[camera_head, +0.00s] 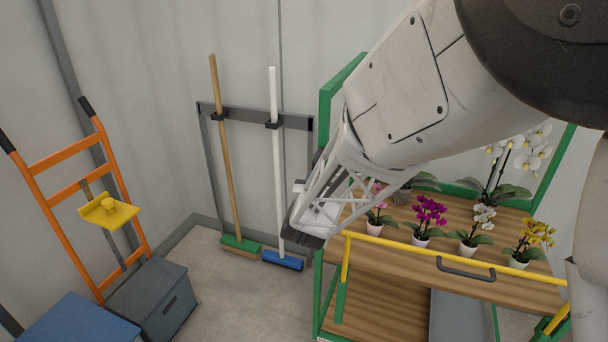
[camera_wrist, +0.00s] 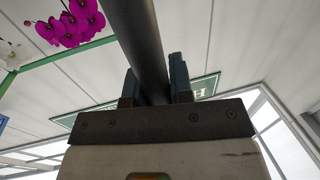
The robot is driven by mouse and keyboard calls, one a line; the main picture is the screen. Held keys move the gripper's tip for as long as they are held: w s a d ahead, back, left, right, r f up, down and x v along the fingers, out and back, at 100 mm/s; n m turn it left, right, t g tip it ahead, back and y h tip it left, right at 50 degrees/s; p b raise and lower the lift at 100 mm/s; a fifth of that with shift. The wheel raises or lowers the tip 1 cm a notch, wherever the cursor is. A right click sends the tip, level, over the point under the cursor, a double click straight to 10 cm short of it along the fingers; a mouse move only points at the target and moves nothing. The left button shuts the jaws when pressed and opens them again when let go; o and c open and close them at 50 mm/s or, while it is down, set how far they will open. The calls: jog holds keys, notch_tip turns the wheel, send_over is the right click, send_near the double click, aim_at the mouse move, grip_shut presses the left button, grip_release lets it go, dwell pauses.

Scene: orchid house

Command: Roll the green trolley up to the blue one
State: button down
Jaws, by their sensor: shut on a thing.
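The green trolley (camera_head: 327,105) stands at the right in the head view. It has a green frame, wooden shelves and a yellow front rail with a dark handle, and carries potted orchids. In the wrist view my gripper (camera_wrist: 155,90) is shut on a dark round bar (camera_wrist: 137,35), with a finger on each side. I cannot tell which part the bar belongs to. My arm crosses the trolley's left side in the head view and hides part of it; the grip is not clear there. No blue trolley is recognisable; a small blue patch (camera_wrist: 3,122) shows at the wrist view's left edge.
An orange hand truck (camera_head: 75,188) with a yellow float stands at the left, by a grey box (camera_head: 150,300) and a blue box (camera_head: 75,322). A green broom (camera_head: 240,243) and a blue broom (camera_head: 283,260) lean on the wall rack. Floor between is clear.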

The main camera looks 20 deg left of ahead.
jog(key=d, duration=3.1)
jog(key=shift+d, duration=0.5)
jog(key=c, duration=1.1)
grip_release()
jog(key=shift+c, duration=0.2)
jog(key=shift+o, duration=0.6)
jog(key=shift+s, duration=0.1)
jog(key=s+d, duration=0.1)
jog(key=s, duration=0.6)
jog(key=shift+s+d, duration=0.25)
jog(key=shift+r, duration=0.1)
